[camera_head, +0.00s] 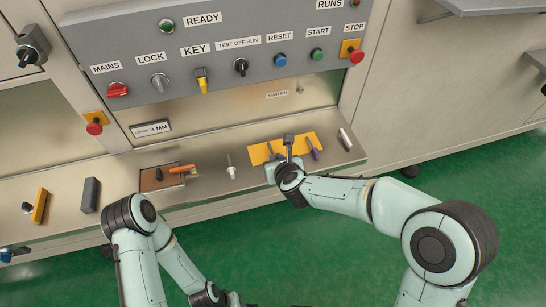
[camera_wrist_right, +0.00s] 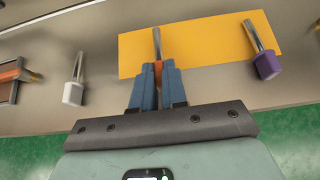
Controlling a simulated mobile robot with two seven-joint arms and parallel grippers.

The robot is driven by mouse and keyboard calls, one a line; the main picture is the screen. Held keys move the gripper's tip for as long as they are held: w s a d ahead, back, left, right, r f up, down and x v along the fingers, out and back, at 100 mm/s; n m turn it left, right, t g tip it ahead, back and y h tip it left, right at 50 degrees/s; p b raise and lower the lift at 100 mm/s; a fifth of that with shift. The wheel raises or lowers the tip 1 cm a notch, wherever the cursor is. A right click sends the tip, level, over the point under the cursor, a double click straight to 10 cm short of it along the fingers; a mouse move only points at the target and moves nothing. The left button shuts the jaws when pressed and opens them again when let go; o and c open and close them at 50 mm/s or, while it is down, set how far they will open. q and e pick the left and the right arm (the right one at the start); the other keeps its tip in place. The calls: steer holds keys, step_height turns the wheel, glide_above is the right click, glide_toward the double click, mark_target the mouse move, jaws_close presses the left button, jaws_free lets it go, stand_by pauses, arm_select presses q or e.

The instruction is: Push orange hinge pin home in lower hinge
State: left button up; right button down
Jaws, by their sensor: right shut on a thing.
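My right gripper (camera_wrist_right: 158,82) is shut on an orange-handled pin (camera_wrist_right: 158,66) with a thin metal shaft. The shaft points away from the fingers, over a yellow mat (camera_wrist_right: 195,45). I cannot tell whether the pin touches the mat. In the head view the right gripper (camera_head: 275,160) is at the mat's front edge and mostly hides the pin. The lower hinge cannot be made out in either view. My left arm is at the bottom left of the head view; its gripper is not visible.
A purple-handled pin (camera_wrist_right: 267,65) lies on the mat. A white-handled pin (camera_wrist_right: 74,92) lies left of it on the metal ledge. Further left is a brown block (camera_head: 155,180) with an orange piece (camera_head: 180,168). A control panel (camera_head: 215,50) stands behind. Green floor lies in front.

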arm_select(q)
steer(key=shift+w+r+p, duration=0.35)
steer(key=shift+r+p, duration=0.35)
steer(key=shift+r, duration=0.15)
steer(key=shift+w+r+p, duration=0.35)
steer(key=shift+r+p, duration=0.35)
steer(key=shift+r, duration=0.1)
arm_select(e)
steer(key=shift+r, duration=2.3)
